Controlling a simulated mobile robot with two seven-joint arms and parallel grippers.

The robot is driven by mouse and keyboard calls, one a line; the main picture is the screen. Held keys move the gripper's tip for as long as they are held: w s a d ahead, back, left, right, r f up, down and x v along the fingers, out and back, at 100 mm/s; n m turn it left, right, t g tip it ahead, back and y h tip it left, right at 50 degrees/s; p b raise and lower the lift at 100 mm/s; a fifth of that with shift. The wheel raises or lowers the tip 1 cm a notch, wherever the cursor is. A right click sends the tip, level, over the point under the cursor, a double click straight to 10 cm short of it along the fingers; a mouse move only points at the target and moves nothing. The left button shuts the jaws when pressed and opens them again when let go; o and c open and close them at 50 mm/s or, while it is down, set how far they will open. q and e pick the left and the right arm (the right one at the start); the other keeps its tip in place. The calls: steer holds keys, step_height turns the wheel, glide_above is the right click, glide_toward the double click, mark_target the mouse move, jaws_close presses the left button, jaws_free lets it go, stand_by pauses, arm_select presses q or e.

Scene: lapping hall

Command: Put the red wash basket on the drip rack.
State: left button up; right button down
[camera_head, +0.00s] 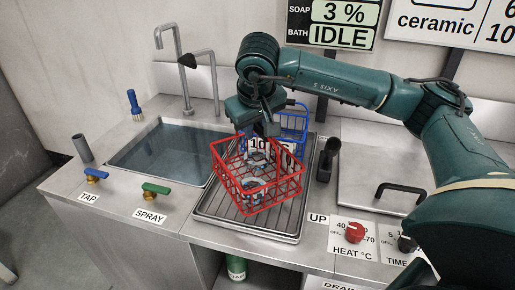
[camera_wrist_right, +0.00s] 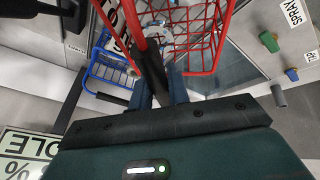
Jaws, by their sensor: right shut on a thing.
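The red wash basket (camera_head: 270,187) is a wire basket with a few grey metal parts (camera_head: 256,166) inside. The basket is over the drip rack (camera_head: 291,226), a shallow ribbed metal tray right of the sink. I cannot tell whether its bottom touches the ribs. A white label partly covers its back. My left gripper is not in view.
A blue wire basket (camera_head: 294,117) stands close behind the red one, partly hidden. The water-filled sink (camera_head: 165,150) is left of the rack. A dark upright holder (camera_head: 328,158) and a lid with a black handle (camera_head: 400,189) are right. Tap and spray valves (camera_head: 156,192) line the front.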

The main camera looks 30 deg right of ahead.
steer(key=shift+f, duration=2.45)
steer(key=shift+f, duration=0.1)
steer(key=c, duration=1.3)
jaws_free()
steer(key=shift+c, duration=0.2)
